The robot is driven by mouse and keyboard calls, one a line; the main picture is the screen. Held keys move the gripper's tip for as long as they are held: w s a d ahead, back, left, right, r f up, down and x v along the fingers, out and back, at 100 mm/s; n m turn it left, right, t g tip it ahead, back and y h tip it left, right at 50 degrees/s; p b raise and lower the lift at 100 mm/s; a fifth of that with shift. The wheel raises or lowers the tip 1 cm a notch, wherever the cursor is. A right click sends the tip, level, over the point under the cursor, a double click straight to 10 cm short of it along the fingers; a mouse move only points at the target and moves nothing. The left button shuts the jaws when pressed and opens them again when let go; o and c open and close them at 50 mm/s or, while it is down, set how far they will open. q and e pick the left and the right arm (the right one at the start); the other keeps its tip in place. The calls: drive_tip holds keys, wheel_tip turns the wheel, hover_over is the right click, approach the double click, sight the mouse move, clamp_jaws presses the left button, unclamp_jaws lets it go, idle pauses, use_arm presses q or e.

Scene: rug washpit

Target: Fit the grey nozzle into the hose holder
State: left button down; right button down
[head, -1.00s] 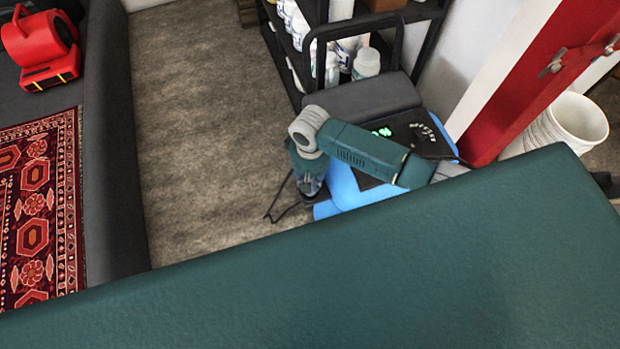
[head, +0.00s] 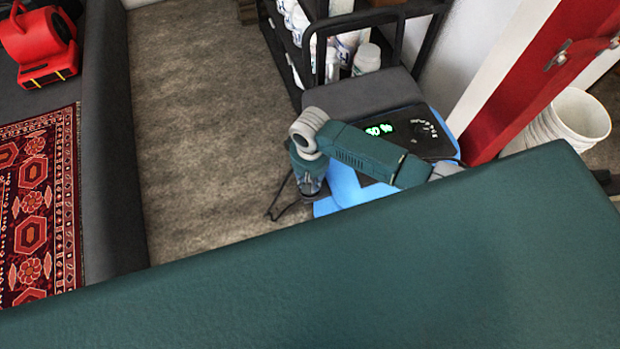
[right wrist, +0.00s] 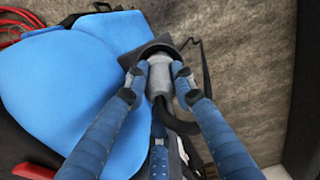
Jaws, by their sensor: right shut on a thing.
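The grey nozzle (right wrist: 159,77) stands between the blue fingers of my right gripper (right wrist: 160,82) in the right wrist view, and the gripper is shut on it. A black ring-like part (right wrist: 153,48), which looks like the hose holder, shows at the nozzle's far end. I cannot tell whether the nozzle is inside it or only above it. A black hose (right wrist: 180,124) curves away from the nozzle's near end. In the head view my right gripper (head: 309,186) hangs beside the blue machine, and the nozzle cannot be made out there. My left gripper is not in view.
The blue machine (head: 345,188) has a black panel with a lit green display (head: 380,129). A shelf with white bottles (head: 367,58) stands behind it. White buckets (head: 575,118) stand at right. A red blower (head: 40,40) and patterned rug (head: 35,205) lie left. Carpet between is clear.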

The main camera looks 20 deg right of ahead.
drive_tip(key=c, duration=1.4)
unclamp_jaws()
drive_tip(key=shift+f, duration=0.1)
drive_tip(key=shift+o, duration=0.2)
wheel_tip(320, 180, up, 12)
drive_tip(key=shift+s, duration=0.1)
